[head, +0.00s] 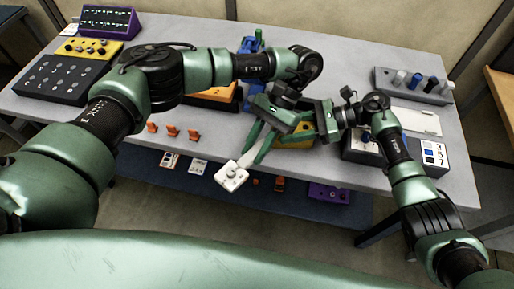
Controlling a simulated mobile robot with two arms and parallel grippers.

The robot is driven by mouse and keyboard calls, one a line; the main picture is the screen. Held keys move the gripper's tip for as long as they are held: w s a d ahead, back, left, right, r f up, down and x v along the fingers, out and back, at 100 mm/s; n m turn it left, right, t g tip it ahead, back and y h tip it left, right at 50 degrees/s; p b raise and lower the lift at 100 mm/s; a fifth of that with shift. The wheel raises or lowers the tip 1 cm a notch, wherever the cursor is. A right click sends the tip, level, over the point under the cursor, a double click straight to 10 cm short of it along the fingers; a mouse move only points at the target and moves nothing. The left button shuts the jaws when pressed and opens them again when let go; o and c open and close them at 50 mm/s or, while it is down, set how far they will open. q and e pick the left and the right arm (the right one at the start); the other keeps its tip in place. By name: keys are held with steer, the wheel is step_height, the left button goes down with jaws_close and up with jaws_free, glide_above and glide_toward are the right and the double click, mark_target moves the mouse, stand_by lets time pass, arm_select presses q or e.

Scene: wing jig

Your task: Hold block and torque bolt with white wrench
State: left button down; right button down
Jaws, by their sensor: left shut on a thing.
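My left gripper (251,154) reaches over the front edge of the table, fingers pointing down and toward me. It is shut on a white piece (231,177) with a square head, dark spots on its face and a pale shank leading up between the fingers. This looks like the white wrench. My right gripper (300,137) comes in from the right, close beside the left one, over a yellow block (296,143) at the table's front. Whether its fingers are open or touch the block cannot be told. No bolt can be made out.
The grey table (200,127) carries a dark button panel (55,80), a yellow knob box (88,48) and a purple-framed display (109,20) at left. A grey rack with knobs (413,86) stands at right. Small orange parts (172,131) lie near the front edge. A lower shelf (140,170) sits beneath.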

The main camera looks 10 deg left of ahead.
arm_select(q)
steer(key=shift+w+a+m, duration=0.15)
steer(key=shift+m, duration=0.15)
steer(key=shift+r, duration=0.1)
steer(key=shift+r, duration=3.45)
arm_select(e)
steer(key=c, duration=0.7)
jaws_free()
steer(key=shift+d, duration=0.1)
